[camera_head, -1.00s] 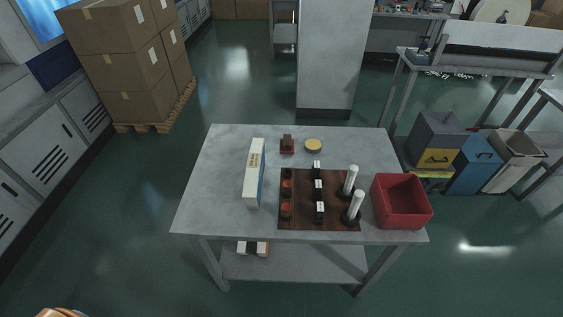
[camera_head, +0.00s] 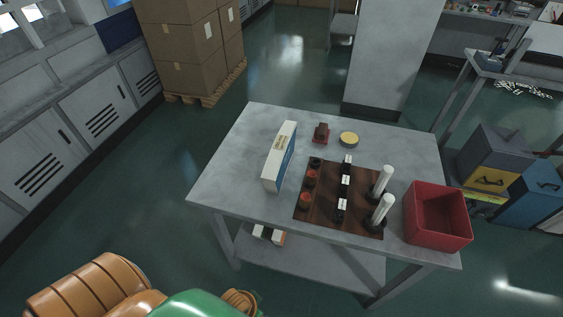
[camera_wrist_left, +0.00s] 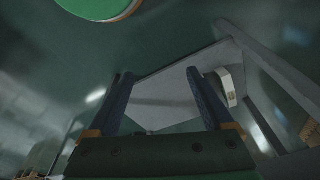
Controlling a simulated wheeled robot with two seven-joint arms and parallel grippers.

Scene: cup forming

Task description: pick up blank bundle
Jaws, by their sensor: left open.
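A white item with a dark band (camera_head: 268,234) lies on the lower shelf of the table; it may be the blank bundle, but it is too small to tell. A tall white and blue box (camera_head: 280,157) stands on the tabletop (camera_head: 229,170). My left gripper (camera_wrist_left: 160,74) is open and empty in the left wrist view. Its fingers point toward a grey surface, with a white item (camera_wrist_left: 229,88) at the right that I cannot identify surely. The head view shows only part of my left arm at the bottom left, apart from the table. My right gripper is out of view.
A brown board (camera_head: 322,212) holds red-black pieces, black holders and two white cup stacks (camera_head: 382,210). A red bin (camera_head: 437,220) stands at the right table edge. A yellow disc (camera_head: 349,139) lies at the back. Table legs flank the lower shelf (camera_head: 300,258). Floor left of the table is clear.

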